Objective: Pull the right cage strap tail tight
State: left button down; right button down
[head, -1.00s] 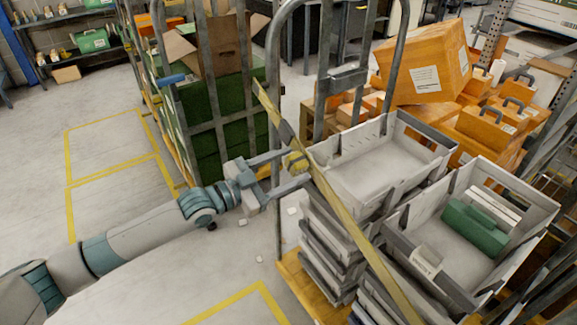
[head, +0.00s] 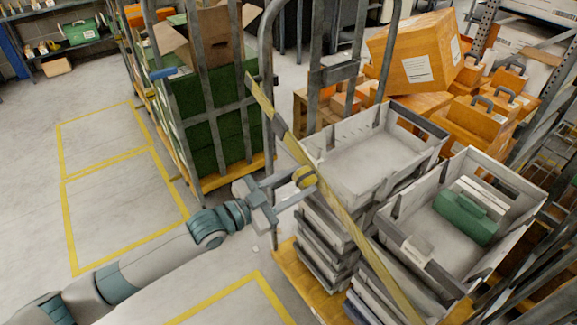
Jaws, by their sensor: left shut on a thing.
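A yellow strap (head: 338,212) runs slantwise across the front of the right cage (head: 265,70), over the stacked grey trays. A dark piece, perhaps its buckle (head: 279,126), sits on its upper part. A short yellow tail (head: 304,178) bulges at the strap's left edge. My left gripper (head: 302,184) reaches in from the left and is shut on this tail, close beside the strap and the tray stack. The fingers partly hide the tail. My right gripper is not in view.
Grey trays (head: 345,150) stand stacked on a yellow-orange base; one holds a green case (head: 466,218). A left cage (head: 190,125) holds green crates and a cardboard box. Orange boxes (head: 415,55) are behind. Floor with yellow lines (head: 110,165) is clear at left.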

pick_arm(q)
jog(key=shift+s+d+f, duration=0.2)
jog(key=shift+s+f, duration=0.15)
jog(key=c, duration=1.3)
grip_release()
jog(key=shift+c, duration=0.2)
jog(key=shift+o, duration=1.3)
jog(key=shift+s+d+r, duration=0.1)
